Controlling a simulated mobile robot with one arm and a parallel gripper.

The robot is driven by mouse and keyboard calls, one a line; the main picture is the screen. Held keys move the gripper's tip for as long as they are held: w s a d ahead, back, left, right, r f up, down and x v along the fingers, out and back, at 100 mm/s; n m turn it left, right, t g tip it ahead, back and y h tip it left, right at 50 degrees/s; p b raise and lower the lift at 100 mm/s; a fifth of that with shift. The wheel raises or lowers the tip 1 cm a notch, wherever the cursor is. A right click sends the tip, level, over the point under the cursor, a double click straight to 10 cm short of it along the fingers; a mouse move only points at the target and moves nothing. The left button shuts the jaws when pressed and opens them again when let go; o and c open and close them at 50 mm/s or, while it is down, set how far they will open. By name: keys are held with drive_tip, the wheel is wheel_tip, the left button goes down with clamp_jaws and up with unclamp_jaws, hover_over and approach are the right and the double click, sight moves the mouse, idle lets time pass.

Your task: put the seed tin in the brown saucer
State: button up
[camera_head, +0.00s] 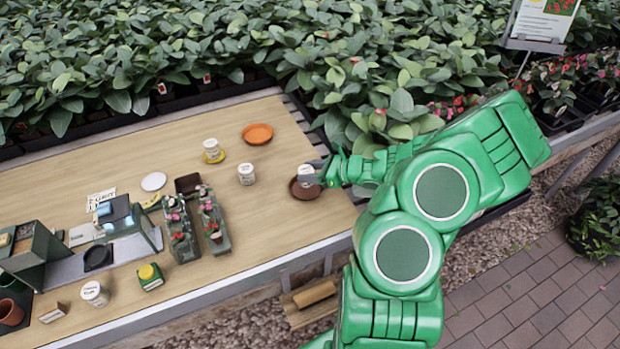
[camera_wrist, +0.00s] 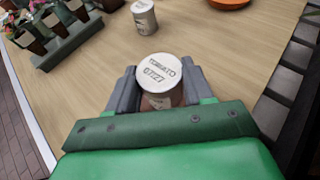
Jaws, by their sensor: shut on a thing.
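A white seed tin (camera_head: 306,174) is at the brown saucer (camera_head: 303,192), upright over its middle. The frames do not clearly show whether its base touches the saucer. My gripper (camera_head: 318,173) reaches in from the right and is shut on this tin. In the wrist view, the tin (camera_wrist: 160,72) stands between the two grey fingers of my gripper (camera_wrist: 158,88), with "TOMATO" and a number on its lid.
Another white tin (camera_head: 246,175) stands to the left on the table, and one (camera_head: 211,149) is on a yellow saucer (camera_head: 214,157). An orange saucer (camera_head: 257,134) lies farther back. Planters (camera_head: 181,232) stand at left. Dense leafy plants border the back. Bare tabletop (camera_head: 270,215) lies left of the brown saucer.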

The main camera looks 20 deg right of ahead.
drive_tip(key=shift+f, duration=1.45)
drive_tip(key=o, duration=1)
drive_tip(key=shift+f, duration=0.1)
